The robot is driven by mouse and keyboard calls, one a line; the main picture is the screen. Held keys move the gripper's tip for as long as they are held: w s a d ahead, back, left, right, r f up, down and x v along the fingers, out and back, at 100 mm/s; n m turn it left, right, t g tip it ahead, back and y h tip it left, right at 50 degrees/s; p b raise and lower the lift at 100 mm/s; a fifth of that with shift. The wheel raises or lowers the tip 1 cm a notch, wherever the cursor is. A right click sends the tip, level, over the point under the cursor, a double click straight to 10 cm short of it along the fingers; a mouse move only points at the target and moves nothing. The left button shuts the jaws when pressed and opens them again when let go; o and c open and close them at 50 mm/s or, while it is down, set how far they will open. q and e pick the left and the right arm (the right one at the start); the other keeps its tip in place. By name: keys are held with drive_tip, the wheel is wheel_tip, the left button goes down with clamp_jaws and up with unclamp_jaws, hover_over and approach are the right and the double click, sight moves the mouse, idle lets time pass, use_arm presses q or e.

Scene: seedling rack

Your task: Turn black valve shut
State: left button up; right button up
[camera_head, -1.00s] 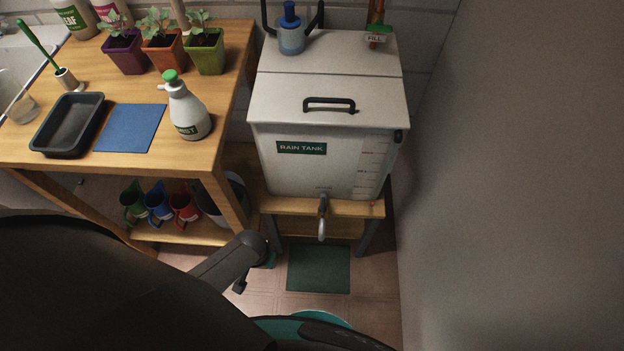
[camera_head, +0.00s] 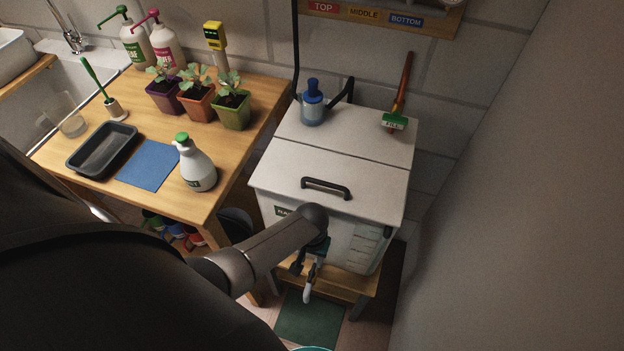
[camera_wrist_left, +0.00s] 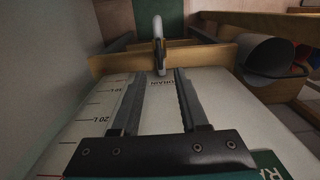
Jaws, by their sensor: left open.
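The white rain tank (camera_head: 290,185) stands on a low wooden stand. A pale metal drain tap (camera_head: 308,289) sticks out low on its front; the left wrist view also shows the tap (camera_wrist_left: 158,42) above the word DRAIN. My left gripper (camera_head: 309,262) is in front of the tank, pointing down toward the tap. Its fingers (camera_wrist_left: 155,77) are apart and empty along the tank front, with the tap just beyond the tips. My right gripper is out of view.
A wooden table (camera_head: 240,120) on the left bears potted seedlings, a spray bottle (camera_head: 196,165), a blue mat (camera_head: 148,165) and a black tray (camera_head: 103,150). A bare wall closes the right side. A green mat (camera_head: 308,320) lies below the tap.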

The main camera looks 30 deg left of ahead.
sight(312, 272)
use_arm(q)
wheel_tip(312, 272, down, 9)
drive_tip(key=b, duration=0.5)
drive_tip(key=shift+f, duration=0.2)
drive_tip(key=shift+c, duration=0.3)
clamp_jaws()
